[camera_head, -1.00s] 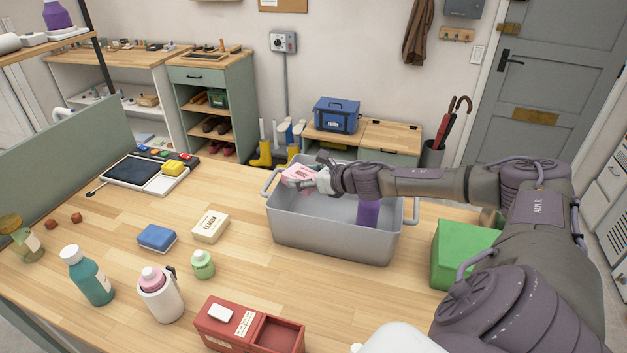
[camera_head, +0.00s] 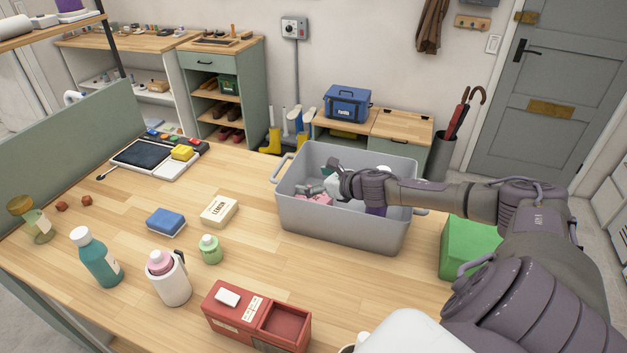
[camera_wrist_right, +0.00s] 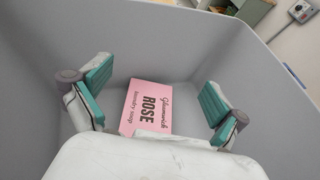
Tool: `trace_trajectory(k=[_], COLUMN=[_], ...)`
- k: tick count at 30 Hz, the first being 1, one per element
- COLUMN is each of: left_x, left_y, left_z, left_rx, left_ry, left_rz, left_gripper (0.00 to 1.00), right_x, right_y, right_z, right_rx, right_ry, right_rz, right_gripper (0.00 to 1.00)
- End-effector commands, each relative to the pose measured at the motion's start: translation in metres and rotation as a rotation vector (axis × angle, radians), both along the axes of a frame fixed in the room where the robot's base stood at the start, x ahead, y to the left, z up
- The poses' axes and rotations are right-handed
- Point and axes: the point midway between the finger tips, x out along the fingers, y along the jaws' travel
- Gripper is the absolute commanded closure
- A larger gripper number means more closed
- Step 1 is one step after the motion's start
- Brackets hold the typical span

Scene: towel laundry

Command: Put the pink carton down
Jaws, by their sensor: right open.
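My right gripper (camera_head: 322,180) is down inside the tub above the carton. In the right wrist view its two teal-padded fingers (camera_wrist_right: 156,98) are spread wide, one on each side of the carton and apart from it. My left gripper does not show.
A green box (camera_head: 468,248) is right of the tub. A cream soap carton (camera_head: 219,212), a blue sponge (camera_head: 166,222) and several bottles are on the left. Bare wood lies in front of the tub.

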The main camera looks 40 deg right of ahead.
Motion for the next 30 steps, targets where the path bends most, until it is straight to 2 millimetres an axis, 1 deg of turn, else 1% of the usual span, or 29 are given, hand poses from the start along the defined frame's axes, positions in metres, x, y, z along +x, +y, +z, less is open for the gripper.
trace_trajectory(k=[6, 10, 17, 27, 30], left_x=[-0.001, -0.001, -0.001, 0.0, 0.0], left_y=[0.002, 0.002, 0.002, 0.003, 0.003], left_z=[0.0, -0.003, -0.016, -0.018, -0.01], left_rx=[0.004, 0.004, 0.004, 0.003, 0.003], left_ry=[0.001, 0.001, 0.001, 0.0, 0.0], left_rz=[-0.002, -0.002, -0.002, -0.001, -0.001], left_gripper=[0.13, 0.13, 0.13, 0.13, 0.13], right_x=[0.0, -0.004, -0.024, -0.047, -0.055], right_y=[0.0, -0.002, -0.003, -0.006, -0.005], right_z=[0.0, -0.001, 0.004, 0.016, 0.022], right_rx=[0.0, -0.001, -0.004, -0.003, 0.003], right_ry=[0.0, 0.002, 0.005, 0.006, 0.005], right_rz=[-0.001, -0.002, 0.002, 0.001, 0.001], right_gripper=[0.02, 0.02, 0.02, 0.02, 0.02])
